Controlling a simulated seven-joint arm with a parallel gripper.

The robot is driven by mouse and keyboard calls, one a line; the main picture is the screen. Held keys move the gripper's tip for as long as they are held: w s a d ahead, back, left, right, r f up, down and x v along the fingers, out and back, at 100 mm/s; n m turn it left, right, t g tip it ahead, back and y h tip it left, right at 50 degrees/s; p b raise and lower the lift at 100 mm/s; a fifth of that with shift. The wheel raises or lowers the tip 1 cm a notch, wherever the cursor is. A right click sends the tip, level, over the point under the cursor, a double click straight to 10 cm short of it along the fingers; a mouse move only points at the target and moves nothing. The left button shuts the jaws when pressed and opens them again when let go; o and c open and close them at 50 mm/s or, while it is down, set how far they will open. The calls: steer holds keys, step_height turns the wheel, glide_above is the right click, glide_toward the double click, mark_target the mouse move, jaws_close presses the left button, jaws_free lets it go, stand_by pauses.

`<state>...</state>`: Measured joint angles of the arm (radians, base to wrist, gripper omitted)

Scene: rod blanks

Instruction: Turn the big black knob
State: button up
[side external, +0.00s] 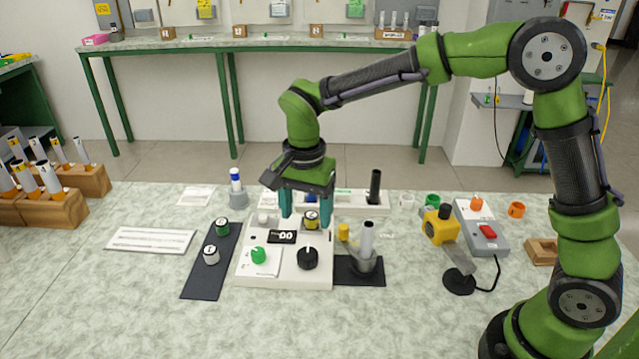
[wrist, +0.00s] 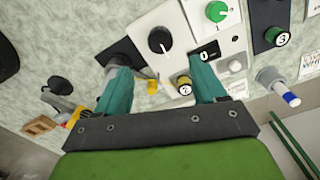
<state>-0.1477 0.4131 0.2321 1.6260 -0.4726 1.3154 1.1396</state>
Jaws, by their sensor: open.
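The big black knob (side external: 307,258) sits at the front right of a white control box (side external: 285,277), with a white pointer line on it. In the wrist view the black knob (wrist: 160,40) shows beyond my fingertips, with its white mark visible. My gripper (side external: 306,215) is above the back part of the box, pointing down, with its teal fingers apart. In the wrist view my gripper (wrist: 158,80) is open, with nothing between the fingertips. The gripper is behind the knob and apart from it.
A green knob (side external: 258,255) and a display (side external: 283,236) are on the same box. A yellow-ringed cap (side external: 311,220) is close to my fingers. A grey holder with a rod (side external: 367,241) stands right of the box. A dark mat (side external: 198,277) with two cylinders lies left.

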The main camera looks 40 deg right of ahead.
mark_target(307, 254)
step_height(307, 254, down, 10)
steer(key=shift+f, duration=0.25)
